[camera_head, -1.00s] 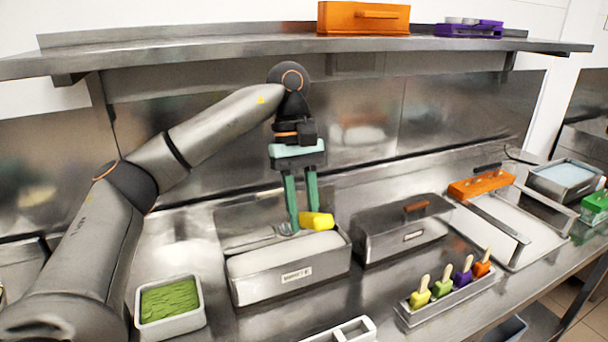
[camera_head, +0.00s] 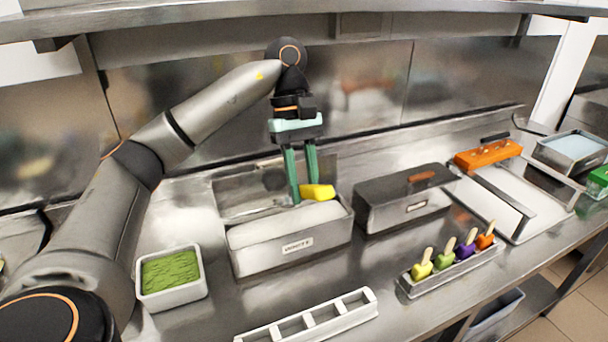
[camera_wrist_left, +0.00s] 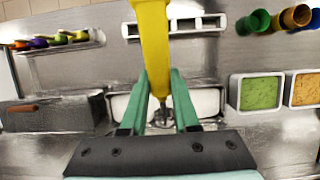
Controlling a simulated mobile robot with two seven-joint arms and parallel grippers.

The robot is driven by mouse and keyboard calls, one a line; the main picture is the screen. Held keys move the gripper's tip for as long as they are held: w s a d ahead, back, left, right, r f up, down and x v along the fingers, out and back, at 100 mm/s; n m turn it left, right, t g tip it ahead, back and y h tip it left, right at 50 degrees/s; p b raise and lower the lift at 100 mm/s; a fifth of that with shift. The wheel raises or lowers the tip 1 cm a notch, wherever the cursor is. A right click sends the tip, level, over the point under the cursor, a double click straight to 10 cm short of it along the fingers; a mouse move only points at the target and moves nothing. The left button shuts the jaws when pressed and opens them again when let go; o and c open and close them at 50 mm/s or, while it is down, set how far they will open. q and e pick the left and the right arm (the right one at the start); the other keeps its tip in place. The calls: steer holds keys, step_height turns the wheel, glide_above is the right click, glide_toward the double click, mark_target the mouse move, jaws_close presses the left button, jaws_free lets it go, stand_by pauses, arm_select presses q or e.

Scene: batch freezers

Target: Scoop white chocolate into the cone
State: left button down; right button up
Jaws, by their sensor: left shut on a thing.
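My left gripper (camera_head: 304,196) is shut on the yellow handle of a scoop (camera_head: 319,191), above the open steel container of white ice cream (camera_head: 288,235). In the left wrist view the yellow handle (camera_wrist_left: 154,45) runs between the green fingers (camera_wrist_left: 160,105), over the white container (camera_wrist_left: 205,102). The scoop's head is mostly hidden, so I cannot tell whether it touches the white surface. No cone can be made out for certain; a white slotted holder (camera_head: 310,318) stands in front, and it also shows in the left wrist view (camera_wrist_left: 185,27). My right gripper is not in view.
A closed steel container (camera_head: 405,195) stands right of the open one. A tub of green ice cream (camera_head: 171,273) is at left. A steel shelf (camera_head: 220,20) overhangs the back.

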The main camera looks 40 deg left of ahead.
arm_select(q)
step_height(320, 180, down, 2)
steer(key=shift+b, duration=0.45)
steer(key=shift+d+f+t+y+b, duration=0.7)
steer(key=shift+f+y+b, duration=0.6)
steer(key=shift+f+b, duration=1.15)
steer(key=r+p, duration=0.2)
steer(key=r, duration=0.1)
steer(key=r+p, duration=0.1)
steer(key=p, duration=0.1)
steer(key=shift+s+d+r, duration=0.1)
steer(key=shift+s+r, duration=0.25)
steer(key=y, duration=0.1)
steer(key=d+t+y+p, duration=0.1)
steer(key=s+d+y, duration=0.1)
steer(key=shift+f+t+p, duration=0.3)
steer(key=shift+t+p, duration=0.1)
